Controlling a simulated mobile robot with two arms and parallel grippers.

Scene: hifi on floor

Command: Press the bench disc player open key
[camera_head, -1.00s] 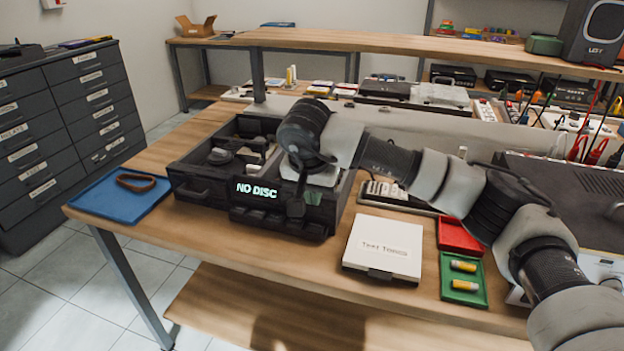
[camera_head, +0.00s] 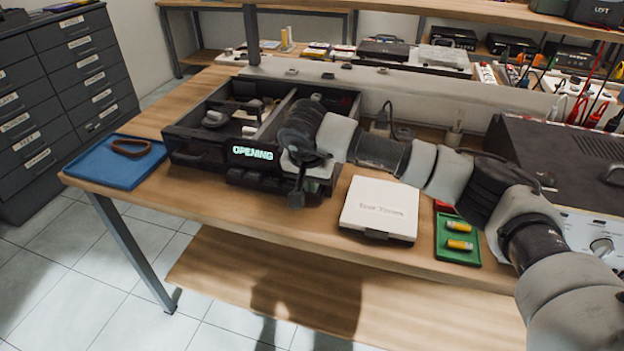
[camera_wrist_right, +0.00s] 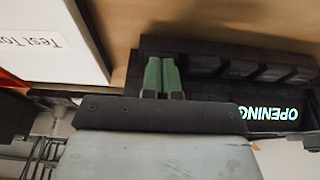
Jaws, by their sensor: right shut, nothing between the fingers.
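The disc player (camera_head: 205,157) is a black, open-topped box on the wooden bench. Its lit display (camera_head: 252,153) reads OPENING; the display also shows upside down in the right wrist view (camera_wrist_right: 268,113). A row of dark keys (camera_wrist_right: 236,68) runs along its front in that view. My right gripper (camera_head: 296,196) is at the player's front right, pointing down. Its two green fingertips (camera_wrist_right: 162,74) are together with nothing between them, close beside the key row. I cannot tell whether they touch a key. My arm hides the player's right part. My left gripper is not in view.
A white Test Tones case (camera_head: 380,208) lies right of the player. A green tray (camera_head: 453,255) with yellow cylinders is farther right. A blue tray (camera_head: 110,172) with a brown ring is left. A dark-topped device (camera_head: 560,165) stands at right. The bench's front edge is close.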

